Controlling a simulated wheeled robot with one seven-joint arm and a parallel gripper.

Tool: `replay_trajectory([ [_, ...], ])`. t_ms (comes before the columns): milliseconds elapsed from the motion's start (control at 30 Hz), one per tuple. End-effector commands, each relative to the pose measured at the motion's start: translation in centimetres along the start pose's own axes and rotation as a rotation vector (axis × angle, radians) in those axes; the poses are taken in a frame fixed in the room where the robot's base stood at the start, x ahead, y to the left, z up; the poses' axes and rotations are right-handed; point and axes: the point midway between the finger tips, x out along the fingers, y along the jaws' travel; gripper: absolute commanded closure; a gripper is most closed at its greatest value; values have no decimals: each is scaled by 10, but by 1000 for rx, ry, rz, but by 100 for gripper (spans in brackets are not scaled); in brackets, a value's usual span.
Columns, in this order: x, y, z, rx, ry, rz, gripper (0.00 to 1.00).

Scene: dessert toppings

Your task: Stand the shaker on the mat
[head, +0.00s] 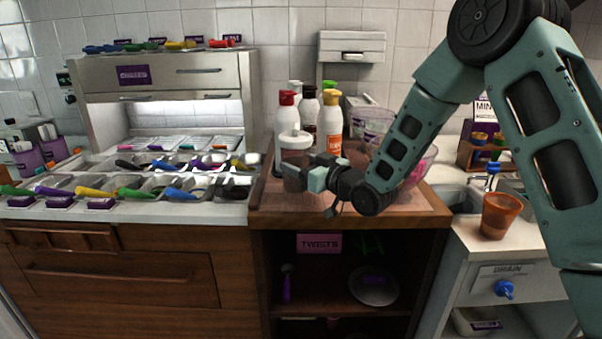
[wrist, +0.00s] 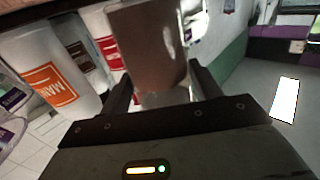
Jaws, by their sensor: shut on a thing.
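The shaker (head: 295,143) has a white lid and a brownish body, and it looks about upright with the lid up. My gripper (head: 302,174) is shut around its body, hiding part of it. In the wrist view the brown shaker (wrist: 148,45) sits between the two fingers of my gripper (wrist: 162,86). A pinkish-brown flat surface, seemingly the mat (head: 405,204), lies on the wooden counter under my gripper. I cannot tell whether the shaker's base touches it.
Several sauce bottles stand close behind the shaker, one white with an orange label (head: 330,128) and one with a red cap (head: 287,112). A clear pink bowl (head: 424,166) is right of them. Topping trays (head: 150,187) fill the left counter. An orange cup (head: 500,216) stands right.

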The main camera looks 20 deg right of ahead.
Motion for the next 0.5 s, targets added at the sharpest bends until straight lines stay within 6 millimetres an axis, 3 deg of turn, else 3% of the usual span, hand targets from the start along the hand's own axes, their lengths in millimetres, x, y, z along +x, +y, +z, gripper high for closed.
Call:
replay_trajectory([
  [133, 0, 0, 21, 1, 0, 0, 69],
  [500, 0, 0, 26, 0, 2, 0, 69],
])
